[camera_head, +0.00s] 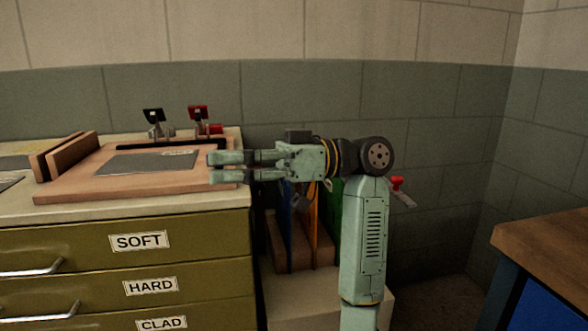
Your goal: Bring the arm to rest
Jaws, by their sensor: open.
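My gripper (214,168) is pale green and points left, with its two fingers apart and nothing between them. It appears in front of the right edge of the wooden board (90,188) on the drawer cabinet. I cannot tell how far above or in front of the board it is. My arm rises from the bottom of the view, bends at a dark round joint and reaches left, level.
A grey metal sheet (135,163) lies on the board. Black-handled (154,116) and red-handled (198,114) clamps stand behind it. The cabinet (200,245) has labelled drawers. Coloured upright panels (311,225) stand behind my arm. A wooden-topped bench (548,238) is at right.

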